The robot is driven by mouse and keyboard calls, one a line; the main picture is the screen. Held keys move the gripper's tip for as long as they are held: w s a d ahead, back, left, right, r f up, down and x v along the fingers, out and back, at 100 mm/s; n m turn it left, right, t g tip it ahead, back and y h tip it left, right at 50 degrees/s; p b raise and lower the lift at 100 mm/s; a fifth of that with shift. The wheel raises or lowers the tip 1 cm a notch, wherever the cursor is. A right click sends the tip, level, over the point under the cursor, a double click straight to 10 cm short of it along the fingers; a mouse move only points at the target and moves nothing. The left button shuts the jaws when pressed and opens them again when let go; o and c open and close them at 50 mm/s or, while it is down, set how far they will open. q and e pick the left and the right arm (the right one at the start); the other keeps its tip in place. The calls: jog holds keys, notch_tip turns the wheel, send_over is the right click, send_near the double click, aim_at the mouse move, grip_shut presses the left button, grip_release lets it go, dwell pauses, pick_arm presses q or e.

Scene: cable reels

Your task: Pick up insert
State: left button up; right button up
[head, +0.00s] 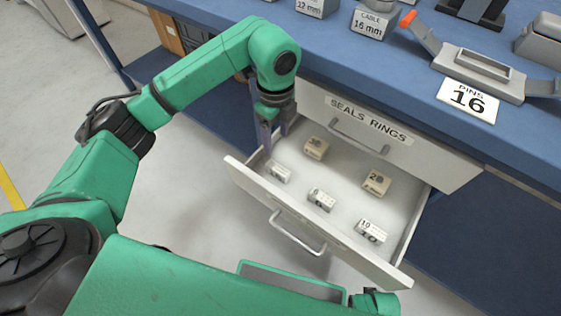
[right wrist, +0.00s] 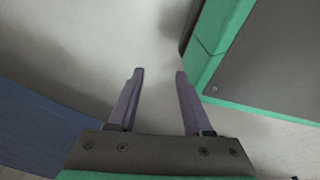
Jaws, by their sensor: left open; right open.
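An open drawer (head: 250,183) in the head view holds several small block-shaped inserts. Two are beige: one (head: 316,149) at the back, seemingly marked 30, and one (head: 376,184) at the right, seemingly marked 20. Three are white with printed tops: one (head: 279,171) at the left, one (head: 321,200) in the middle and one (head: 370,231) at the front right, marked 10. My left gripper (head: 274,137) points down near the drawer's back left corner, open, with nothing visible between its fingers. My right gripper (right wrist: 159,74) is open and empty over bare floor in the right wrist view.
A panel labelled SEALS RINGS (head: 384,136), with a handle, sits above the open drawer. The blue bench (head: 340,62) carries a grey fixture (head: 480,75), a PINS 16 card (head: 468,100) and cable blocks (head: 369,22). The drawer's handle (head: 298,236) sticks out in front.

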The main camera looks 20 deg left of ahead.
aim_at(278, 168)
pick_arm(q)
jog(key=f, duration=0.9)
jog(key=s+f+b, duration=0.1)
jog(key=f, duration=0.3)
jog(key=shift+d+f, duration=0.2)
jog(key=shift+d, duration=0.05)
jog(key=shift+r, duration=0.1)
grip_shut()
pick_arm(e)
jog(key=shift+w+a+r, duration=0.15)
jog(key=shift+w+r, duration=0.2)
jog(key=shift+w, duration=0.25)
jog(key=shift+w+a+r, duration=0.15)
jog(key=shift+w+r, duration=0.15)
jog(key=shift+w, duration=0.25)
